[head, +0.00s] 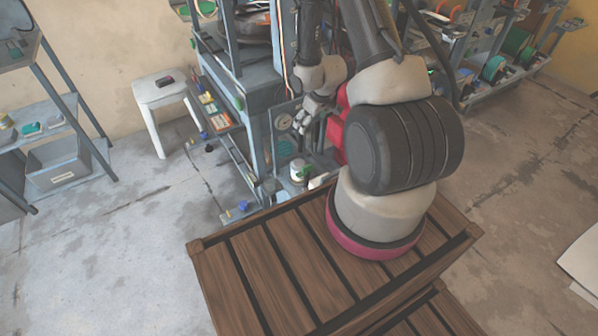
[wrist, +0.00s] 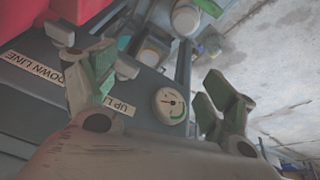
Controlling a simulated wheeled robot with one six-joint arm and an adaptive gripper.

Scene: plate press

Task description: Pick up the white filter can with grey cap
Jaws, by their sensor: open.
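A white can with a greyish top (head: 298,171) stands low at the press, below my gripper in the head view. A second pale item (head: 318,181) is just right of it. In the wrist view, one white can (wrist: 186,19) is at the top, and another white container (wrist: 151,54) is lower left of it. Their caps are too small and blurred to tell apart surely. My gripper (head: 306,121) is open and empty above the cans. In the wrist view its green-padded fingers (wrist: 162,88) are spread wide, apart from both cans.
A slatted wooden crate (head: 262,262) fills the front. A white stool (head: 160,92) stands left. Floor on the left is clear.

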